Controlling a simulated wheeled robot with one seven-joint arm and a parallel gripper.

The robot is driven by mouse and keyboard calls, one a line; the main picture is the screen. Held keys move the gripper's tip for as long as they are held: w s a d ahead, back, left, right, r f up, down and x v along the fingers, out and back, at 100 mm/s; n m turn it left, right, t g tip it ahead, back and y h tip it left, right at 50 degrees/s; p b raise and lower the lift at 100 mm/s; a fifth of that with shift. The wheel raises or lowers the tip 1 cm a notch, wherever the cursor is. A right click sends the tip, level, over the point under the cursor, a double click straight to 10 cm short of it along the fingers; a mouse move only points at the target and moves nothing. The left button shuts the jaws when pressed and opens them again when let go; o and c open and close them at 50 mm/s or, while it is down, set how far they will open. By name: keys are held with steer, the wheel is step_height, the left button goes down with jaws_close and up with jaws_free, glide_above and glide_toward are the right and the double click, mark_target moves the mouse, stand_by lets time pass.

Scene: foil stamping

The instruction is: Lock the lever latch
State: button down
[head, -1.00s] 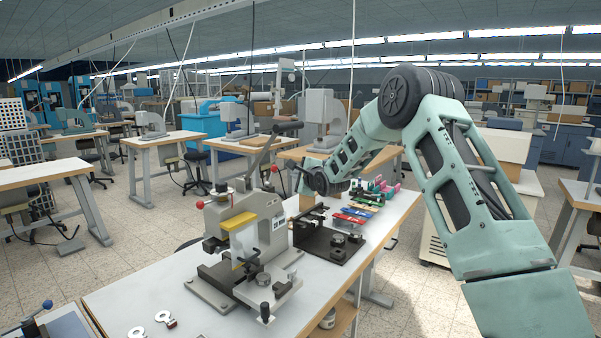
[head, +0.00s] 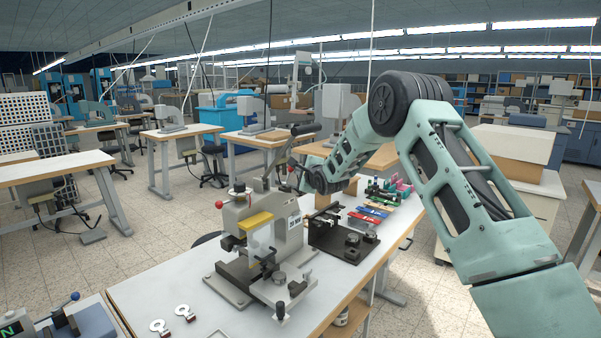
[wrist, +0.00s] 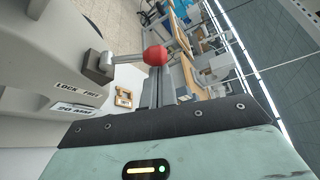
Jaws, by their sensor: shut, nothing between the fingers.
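The grey stamping press (head: 262,225) stands on the white bench. In the wrist view a metal lever with a red ball knob (wrist: 156,54) sticks out from the press's side. A label there reads LOCK - FREE (wrist: 80,91). The lever lies across the picture, pointing right. My gripper (wrist: 163,74) is shut and empty, its narrow grey fingers reaching up close to the knob; I cannot tell whether they touch it. In the head view my wrist is beside the rear right of the press, and the fingers are hidden.
A second red knob (head: 219,204) is on the press's left side. A long press handle (head: 280,158) rises at its back. A black fixture (head: 335,238) and coloured foil pieces (head: 370,212) lie to the right. Two metal tags (head: 158,326) lie on the clear front bench.

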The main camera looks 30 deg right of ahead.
steer(key=shift+a+f+b, duration=0.1)
steer(key=shift+b, duration=0.55)
steer(key=shift+s+a+r+n+t+b, duration=0.1)
steer(key=shift+a+r+n+t+b, duration=0.15)
steer(key=shift+n+b, duration=0.6)
steer(key=shift+h+b, duration=0.3)
steer(key=shift+b, duration=0.3)
steer(key=a+n+t+b, duration=0.1)
steer(key=b, duration=0.4)
steer(key=a+n+t+b, duration=0.1)
steer(key=n+b, duration=0.1)
steer(key=b, duration=0.2)
steer(key=shift+s+b, duration=0.35)
steer(key=shift+b, duration=0.05)
steer(key=n+b, duration=0.2)
steer(key=b, duration=0.1)
steer(key=a+n+t+b, duration=0.1)
steer(key=b, duration=0.2)
steer(key=s+a+n+t+b, duration=0.1)
steer(key=n+b, duration=0.1)
steer(key=b, duration=0.1)
steer(key=shift+a+r+n, duration=0.1)
steer(key=shift+r+n, duration=0.25)
steer(key=shift+r+t+y, duration=0.15)
steer(key=shift+t+y, duration=0.1)
steer(key=shift+y, duration=0.25)
